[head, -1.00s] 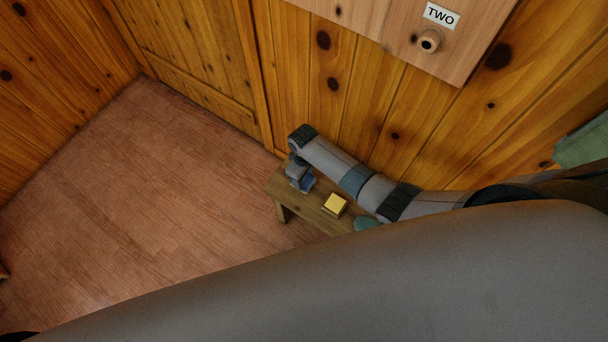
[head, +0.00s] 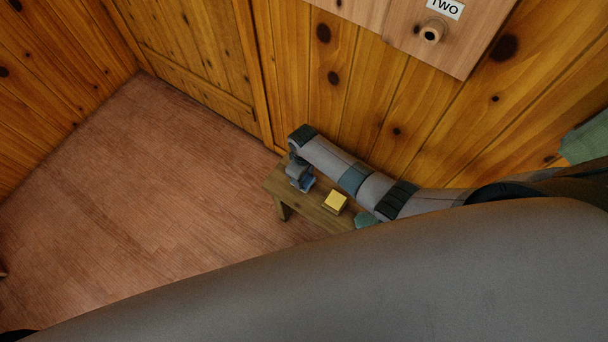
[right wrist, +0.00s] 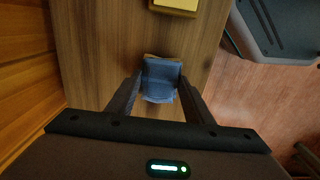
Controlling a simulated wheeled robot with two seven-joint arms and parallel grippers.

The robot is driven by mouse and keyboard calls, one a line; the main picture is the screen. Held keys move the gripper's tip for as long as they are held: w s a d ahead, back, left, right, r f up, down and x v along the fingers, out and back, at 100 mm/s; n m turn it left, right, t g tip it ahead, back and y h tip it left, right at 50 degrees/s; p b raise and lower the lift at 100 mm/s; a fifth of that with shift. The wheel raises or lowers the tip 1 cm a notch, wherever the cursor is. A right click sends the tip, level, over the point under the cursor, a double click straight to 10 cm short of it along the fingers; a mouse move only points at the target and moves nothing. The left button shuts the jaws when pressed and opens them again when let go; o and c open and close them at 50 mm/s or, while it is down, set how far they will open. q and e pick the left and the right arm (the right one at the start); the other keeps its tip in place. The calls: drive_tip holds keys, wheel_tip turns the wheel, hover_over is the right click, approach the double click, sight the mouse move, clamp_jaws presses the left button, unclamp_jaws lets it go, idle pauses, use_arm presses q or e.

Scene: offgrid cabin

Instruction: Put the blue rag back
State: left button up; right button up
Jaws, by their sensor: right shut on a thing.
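The blue rag (right wrist: 160,80) is a small folded cloth between the two fingers of my right gripper (right wrist: 160,92) in the right wrist view. The fingers are shut on it, one at each side. In the head view the right gripper (head: 301,181) is at the left end of a low wooden bench (head: 312,207), with a bit of the blue rag (head: 308,184) showing beside it. I cannot tell whether the rag touches the bench top. My left gripper is not in view.
A yellow block (head: 335,202) sits on the bench to the right of the gripper, and a green thing (head: 366,219) lies farther right, partly hidden by my arm. A wall board labelled TWO (head: 400,30) has a peg (head: 432,33). Another green cloth (head: 585,140) is at the right edge. Floor is clear at left.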

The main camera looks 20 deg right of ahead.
idle(0.3)
drive_tip(key=shift+f, duration=0.25)
drive_tip(key=o, duration=1.2)
drive_tip(key=shift+o, duration=0.8)
